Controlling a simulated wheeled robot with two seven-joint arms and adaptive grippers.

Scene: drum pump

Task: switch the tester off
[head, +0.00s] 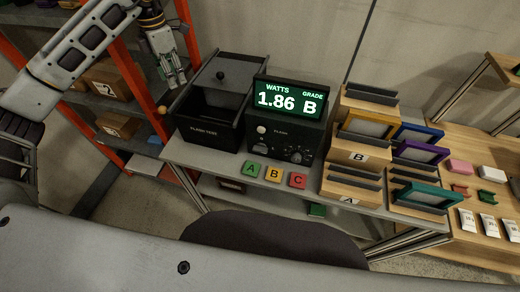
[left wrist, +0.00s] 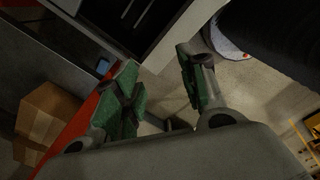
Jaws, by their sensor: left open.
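The tester (head: 286,128) is a dark box on the grey bench. Its lit green screen (head: 287,99) reads "WATTS 1.86" and "GRADE B". Below the screen are a pale round button or knob (head: 261,129) and several small controls (head: 296,154). My left gripper (head: 174,83) is above and left of that box, apart from the tester. In the left wrist view it is open and empty (left wrist: 165,95). My right gripper is not in view.
Green A (head: 250,169), yellow B (head: 274,173) and red C (head: 297,180) tiles lie at the bench's front. Wooden racks (head: 358,140) with framed panels stand right of the tester. An orange-posted shelf with boxes (head: 106,82) stands at left.

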